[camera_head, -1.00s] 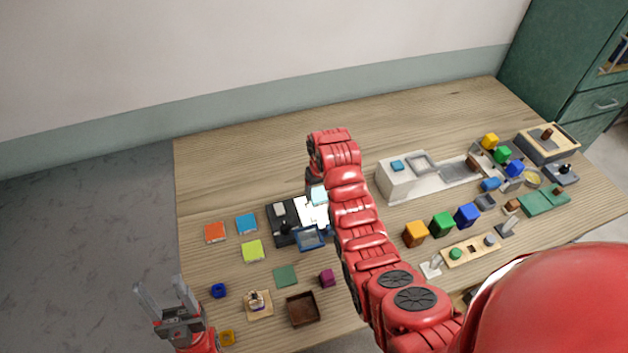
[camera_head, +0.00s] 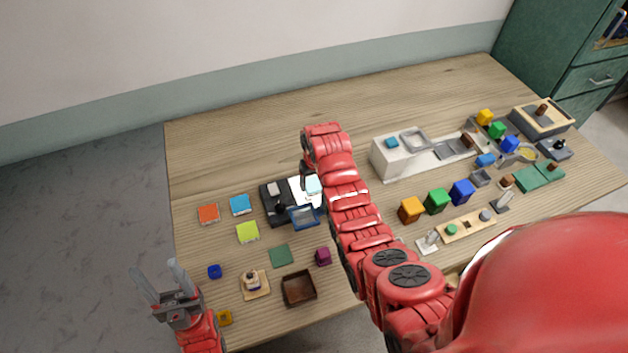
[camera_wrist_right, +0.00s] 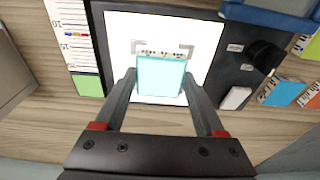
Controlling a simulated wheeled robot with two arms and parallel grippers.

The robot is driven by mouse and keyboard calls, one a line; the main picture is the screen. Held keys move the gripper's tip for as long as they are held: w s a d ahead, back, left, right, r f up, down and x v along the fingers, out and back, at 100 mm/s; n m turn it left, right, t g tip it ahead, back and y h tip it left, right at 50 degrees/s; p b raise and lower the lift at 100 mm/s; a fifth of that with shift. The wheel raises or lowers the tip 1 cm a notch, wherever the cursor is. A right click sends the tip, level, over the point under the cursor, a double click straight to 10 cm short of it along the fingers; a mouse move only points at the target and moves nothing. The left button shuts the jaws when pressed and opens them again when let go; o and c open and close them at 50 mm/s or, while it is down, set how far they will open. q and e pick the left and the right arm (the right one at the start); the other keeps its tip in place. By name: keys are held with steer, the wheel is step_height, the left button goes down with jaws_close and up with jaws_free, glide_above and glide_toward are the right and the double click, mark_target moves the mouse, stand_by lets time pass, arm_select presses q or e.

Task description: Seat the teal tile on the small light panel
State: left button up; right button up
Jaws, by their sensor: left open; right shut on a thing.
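The teal tile (camera_wrist_right: 161,76) is a pale teal, glassy square between the fingertips of my right gripper (camera_wrist_right: 160,88), which is shut on it. It is over the bright white light panel (camera_wrist_right: 196,35), near grey corner marks on it. I cannot tell whether the tile touches the panel. In the head view the tile (camera_head: 313,185) shows beside my right arm, over the panel (camera_head: 296,185), which my arm partly hides. My left gripper (camera_head: 160,280) is open and empty at the lower left, off the table's edge.
A black base (camera_head: 271,210) with a knob and a blue frame (camera_head: 304,217) adjoin the panel. Orange (camera_head: 208,214), blue (camera_head: 240,204) and lime (camera_head: 248,232) tiles lie to the left. A ruler-like strip (camera_wrist_right: 72,45) lies beside the panel. The table's back is clear.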

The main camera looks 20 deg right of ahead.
steer(key=o, duration=1.5)
steer(key=shift+r, duration=0.1)
steer(key=shift+r+b, duration=0.5)
steer(key=shift+r, duration=0.15)
step_height(320, 180, up, 4)
steer(key=shift+s+f+b, duration=0.1)
steer(key=shift+s+b, duration=0.05)
steer(key=shift+b, duration=0.35)
steer(key=shift+s+r+p, duration=0.3)
steer(key=shift+r+p, duration=1.2)
steer(key=shift+r, duration=0.5)
steer(key=shift+s+r+p, duration=0.25)
steer(key=shift+r+p, duration=1.25)
steer(key=shift+r, duration=0.5)
steer(key=shift+s+r+p, duration=0.3)
steer(key=shift+r+p, duration=1.2)
steer(key=shift+r, duration=0.5)
